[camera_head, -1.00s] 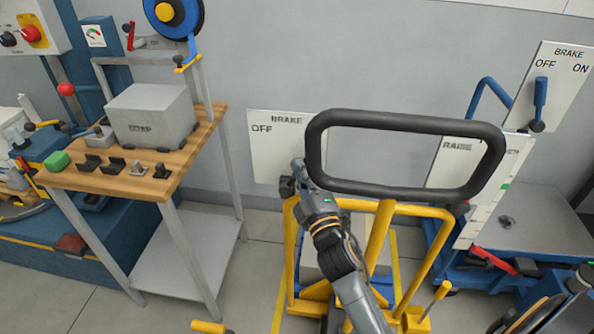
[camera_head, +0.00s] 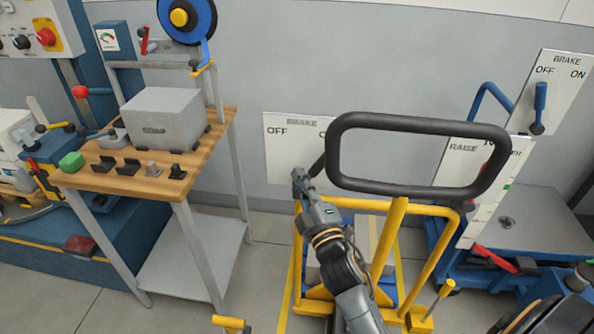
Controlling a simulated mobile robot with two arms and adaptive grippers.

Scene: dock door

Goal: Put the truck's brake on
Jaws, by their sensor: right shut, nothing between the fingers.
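A yellow-framed truck (camera_head: 398,235) with a black loop handle (camera_head: 418,121) stands at the centre. A white brake plate (camera_head: 283,150) shows behind the handle's left side; OFF is readable at its left, and its right part is hidden by the handle. My right gripper (camera_head: 299,180) is shut and empty in front of the plate's lower right part. A short dark bar (camera_head: 318,166) shows between the gripper and the handle; it may be the brake lever, and I cannot tell whether the gripper touches it. My left gripper is not in view.
A blue lift cart (camera_head: 540,215) stands at the right, with a RAISE plate (camera_head: 463,155) and another BRAKE plate (camera_head: 558,85) carrying a blue lever (camera_head: 540,100). A wooden-topped bench (camera_head: 150,180) with a grey scrap box (camera_head: 163,117) stands at the left.

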